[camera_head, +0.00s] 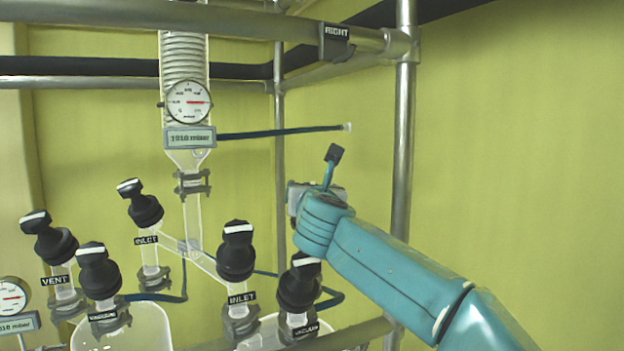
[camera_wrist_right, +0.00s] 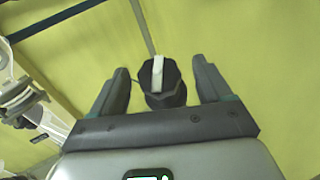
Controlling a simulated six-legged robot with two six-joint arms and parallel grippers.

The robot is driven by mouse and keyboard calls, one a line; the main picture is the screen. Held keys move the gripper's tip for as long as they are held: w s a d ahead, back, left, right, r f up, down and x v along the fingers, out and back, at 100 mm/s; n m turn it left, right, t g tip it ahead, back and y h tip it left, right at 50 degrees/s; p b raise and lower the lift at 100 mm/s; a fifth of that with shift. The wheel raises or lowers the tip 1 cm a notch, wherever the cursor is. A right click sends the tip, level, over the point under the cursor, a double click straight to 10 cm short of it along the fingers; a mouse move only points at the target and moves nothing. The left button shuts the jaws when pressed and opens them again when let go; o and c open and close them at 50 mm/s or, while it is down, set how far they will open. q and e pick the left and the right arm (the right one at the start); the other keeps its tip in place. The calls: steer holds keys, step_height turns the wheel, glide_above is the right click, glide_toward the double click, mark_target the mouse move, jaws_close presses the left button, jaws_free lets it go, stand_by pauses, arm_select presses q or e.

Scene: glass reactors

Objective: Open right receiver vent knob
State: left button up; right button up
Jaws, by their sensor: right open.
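In the right wrist view, a black knob (camera_wrist_right: 166,85) with a white stripe on top stands between the two fingers of my right gripper (camera_wrist_right: 160,68). A gap shows on both sides of it, so the gripper is open around the knob without pinching it. The knob's label is not readable there. In the head view my right gripper (camera_head: 331,158) is right of the glassware, and one dark fingertip sticks up. No right VENT label is visible there; the arm may hide that knob. My left gripper is not in view.
Black INLET (camera_head: 236,250) and VACUUM (camera_head: 300,284) knobs stand left of and below my right gripper. A hose (camera_head: 280,132) ends above it. A metal post (camera_head: 404,130) stands close behind the arm. Several more knobs and a VENT label (camera_head: 55,280) are at lower left.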

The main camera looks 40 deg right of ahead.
steer(key=w+d, duration=0.1)
steer(key=w+f, duration=0.1)
steer(key=w, duration=0.1)
steer(key=shift+d, duration=0.4)
steer(key=shift+s+a+r, duration=0.3)
steer(key=shift+s+r, duration=0.1)
steer(key=shift+s, duration=0.2)
steer(key=shift+c, duration=1.2)
steer(key=shift+w+f, duration=0.2)
steer(key=shift+w, duration=0.1)
steer(key=c, duration=0.7)
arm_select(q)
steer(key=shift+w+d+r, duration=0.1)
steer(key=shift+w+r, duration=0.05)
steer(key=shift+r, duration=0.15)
arm_select(e)
steer(key=shift+d, duration=0.1)
arm_select(q)
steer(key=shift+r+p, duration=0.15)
steer(key=shift+p, duration=0.15)
arm_select(e)
steer(key=shift+n+y, duration=0.3)
